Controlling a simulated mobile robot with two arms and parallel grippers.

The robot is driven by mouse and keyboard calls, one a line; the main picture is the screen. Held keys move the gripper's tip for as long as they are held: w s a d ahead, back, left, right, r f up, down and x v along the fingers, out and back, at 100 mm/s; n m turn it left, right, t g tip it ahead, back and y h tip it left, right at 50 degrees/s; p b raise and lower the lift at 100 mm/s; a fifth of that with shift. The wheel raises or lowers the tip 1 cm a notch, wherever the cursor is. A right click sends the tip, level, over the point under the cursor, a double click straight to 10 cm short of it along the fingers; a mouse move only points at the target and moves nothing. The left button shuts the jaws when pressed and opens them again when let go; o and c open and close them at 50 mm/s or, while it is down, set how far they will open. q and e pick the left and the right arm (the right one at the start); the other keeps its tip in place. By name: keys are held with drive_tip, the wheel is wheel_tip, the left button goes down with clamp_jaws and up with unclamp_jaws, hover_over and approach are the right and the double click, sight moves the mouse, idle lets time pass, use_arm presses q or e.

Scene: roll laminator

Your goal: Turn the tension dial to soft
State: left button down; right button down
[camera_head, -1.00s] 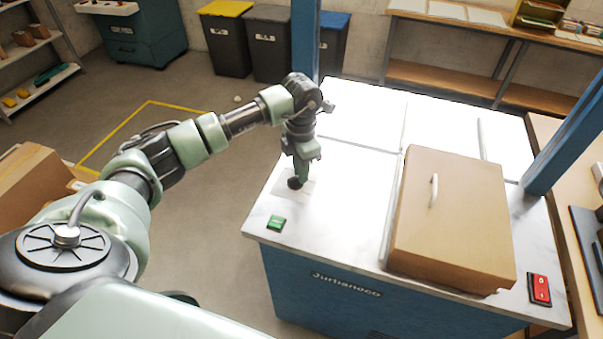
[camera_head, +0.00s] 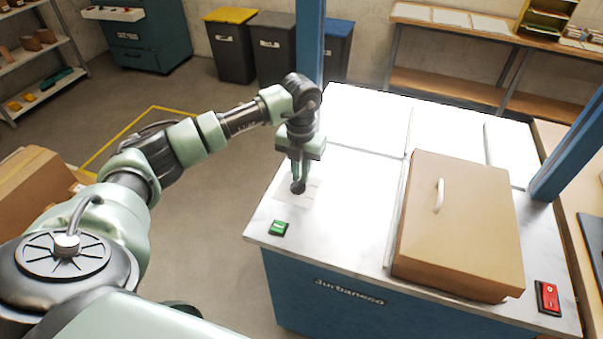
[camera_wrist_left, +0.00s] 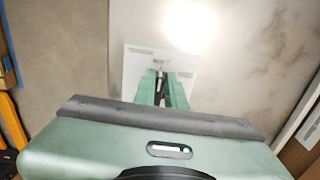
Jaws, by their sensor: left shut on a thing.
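The tension dial (camera_head: 298,187) is a small dark knob on the left part of the laminator's pale top. My left gripper (camera_head: 298,182) points down over it and is shut on it, covering most of it. In the left wrist view my green fingers (camera_wrist_left: 161,88) close together at the dial, in front of a white label plate (camera_wrist_left: 135,67) with small print. The print is too small to read, so the dial's setting cannot be told. My right gripper does not show.
A green switch (camera_head: 278,228) sits at the machine's front left corner and a red switch (camera_head: 548,297) at its front right. A tan cover with a white handle (camera_head: 455,220) stands on the right. Blue posts (camera_head: 309,45) rise at the back and right.

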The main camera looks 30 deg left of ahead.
sight(300, 177)
use_arm(q)
drive_tip(key=shift+a+n, duration=0.1)
drive_tip(key=shift+n, duration=0.2)
drive_tip(key=c, duration=1.5)
unclamp_jaws()
drive_tip(key=shift+o, duration=0.2)
drive_tip(key=shift+r, duration=0.1)
wheel_tip(300, 177, up, 8)
drive_tip(key=shift+f+b, duration=0.15)
drive_tip(key=shift+b, duration=0.7)
drive_tip(key=shift+f, duration=0.1)
